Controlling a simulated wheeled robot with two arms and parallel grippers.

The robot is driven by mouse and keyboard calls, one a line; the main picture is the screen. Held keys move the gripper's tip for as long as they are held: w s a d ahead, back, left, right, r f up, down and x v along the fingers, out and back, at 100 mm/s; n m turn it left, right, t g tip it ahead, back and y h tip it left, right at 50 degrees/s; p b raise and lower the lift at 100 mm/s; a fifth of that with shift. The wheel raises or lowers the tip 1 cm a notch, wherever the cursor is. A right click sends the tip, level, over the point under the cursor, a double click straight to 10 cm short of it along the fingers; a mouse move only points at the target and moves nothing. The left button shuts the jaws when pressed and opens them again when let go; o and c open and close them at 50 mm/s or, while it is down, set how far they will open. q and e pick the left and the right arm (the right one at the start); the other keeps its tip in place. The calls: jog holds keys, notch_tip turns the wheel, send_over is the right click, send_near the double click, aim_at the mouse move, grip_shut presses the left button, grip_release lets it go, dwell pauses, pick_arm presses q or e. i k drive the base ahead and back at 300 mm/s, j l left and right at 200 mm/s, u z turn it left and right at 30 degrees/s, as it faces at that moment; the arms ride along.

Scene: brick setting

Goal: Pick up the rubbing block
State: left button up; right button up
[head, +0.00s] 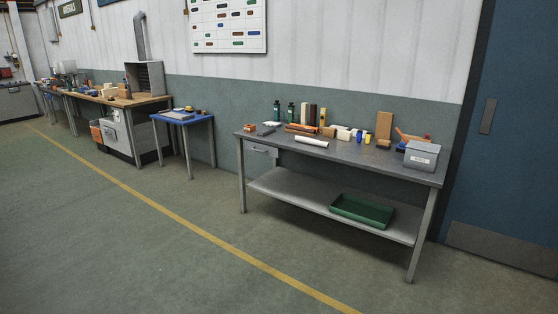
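A grey metal table (357,152) stands against the wall right of centre, with many small things along its top. Several of them are block-shaped: a small reddish block (249,127) at the left end, a pale block (344,133) in the middle and a small brown block (383,144) right of it. At this distance I cannot tell which one is the rubbing block. Neither of my grippers shows in the head view.
A grey box (421,155) stands at the table's right end, and a white roll (311,142) lies near its front edge. A green tray (362,210) lies on the lower shelf. A blue-topped table (184,117) and a wooden bench (115,102) stand farther left. The floor in front is clear.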

aim_at(385, 144)
jog(key=i+l+z, duration=0.1)
jog(key=i+l, duration=0.15)
jog(key=i, duration=0.65)
jog(key=i+l+z, duration=0.1)
jog(key=i, duration=0.75)
jog(key=i+l+z, duration=0.1)
jog(key=i, duration=0.8)
jog(key=i+j+z, duration=0.3)
jog(key=i+j, duration=0.35)
jog(key=i, duration=0.15)
jog(key=i+j+z, duration=0.3)
jog(key=i+j, duration=0.45)
